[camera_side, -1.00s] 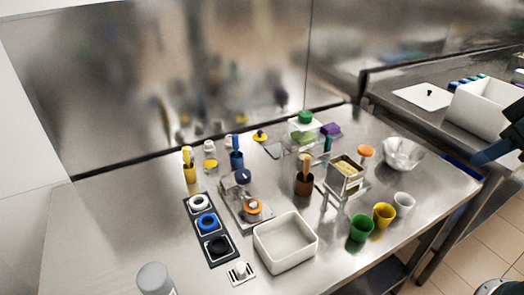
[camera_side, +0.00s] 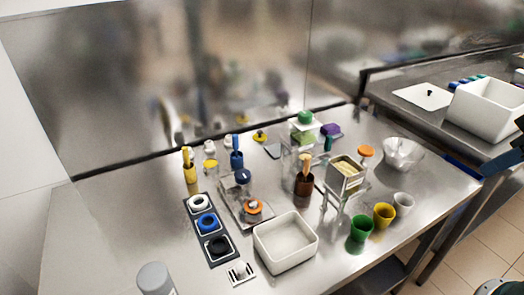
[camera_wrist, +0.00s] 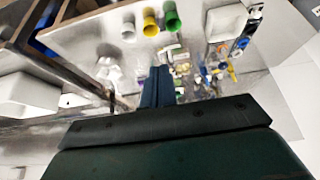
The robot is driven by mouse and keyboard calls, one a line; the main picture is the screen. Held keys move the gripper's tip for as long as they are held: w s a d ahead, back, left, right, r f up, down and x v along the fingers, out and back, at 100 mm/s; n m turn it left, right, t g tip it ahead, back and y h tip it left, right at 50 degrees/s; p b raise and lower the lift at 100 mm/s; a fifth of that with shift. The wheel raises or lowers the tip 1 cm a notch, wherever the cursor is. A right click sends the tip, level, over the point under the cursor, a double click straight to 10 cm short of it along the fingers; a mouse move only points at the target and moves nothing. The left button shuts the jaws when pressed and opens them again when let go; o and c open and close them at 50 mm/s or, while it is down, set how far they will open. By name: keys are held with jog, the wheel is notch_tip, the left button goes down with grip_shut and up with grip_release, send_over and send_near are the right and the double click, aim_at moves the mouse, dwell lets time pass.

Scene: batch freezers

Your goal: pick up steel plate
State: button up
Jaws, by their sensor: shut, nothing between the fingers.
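A flat grey square (camera_side: 273,150) lies near the back of the steel table in the side view, left of a purple-topped item. It looks like a thin steel plate, but it is small and I cannot be sure. In the wrist view I cannot make it out among the crowded items. My gripper (camera_wrist: 158,72) shows in the wrist view with its dark blue fingers together and nothing between them. In the side view my gripper (camera_side: 499,164) is at the right edge, partly out of frame, beyond the table's right end and well apart from the grey square.
A white tray (camera_side: 285,242) is at the front. A white bin (camera_side: 485,108) stands on the counter behind. The table's left is clear.

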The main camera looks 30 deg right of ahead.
jog(key=o, duration=1.1)
